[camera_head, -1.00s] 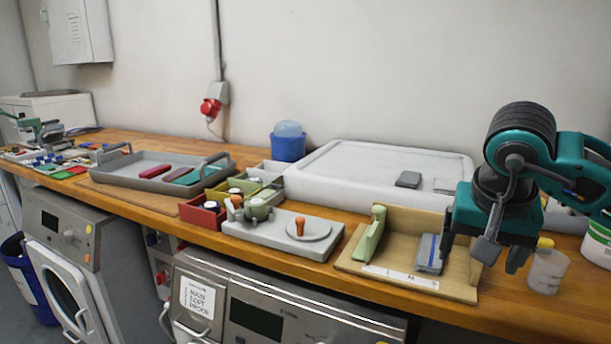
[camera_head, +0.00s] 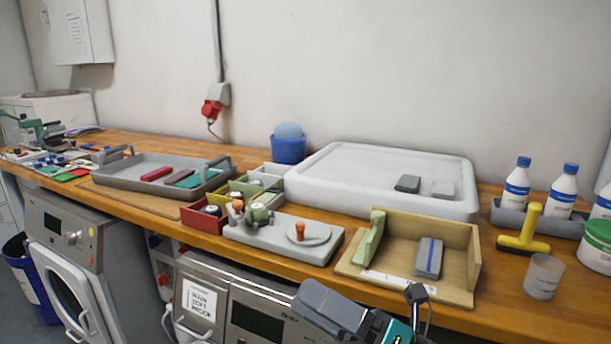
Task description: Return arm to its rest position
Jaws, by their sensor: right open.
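My right gripper (camera_head: 334,310) shows at the bottom edge, in front of the worktop and low before the grey machine front. Its grey and teal parts are partly cut off by the frame. It is open, and I see nothing held in it. The wooden corner tray (camera_head: 460,262) stands above and behind it on the worktop, apart from it. In that tray lie a grey block with a blue stripe (camera_head: 428,257) and a pale green upright piece (camera_head: 370,238). My left gripper is not in view.
At right are bottles (camera_head: 517,185), a yellow tool (camera_head: 525,235) and a clear cup (camera_head: 543,276). Machines stand below.

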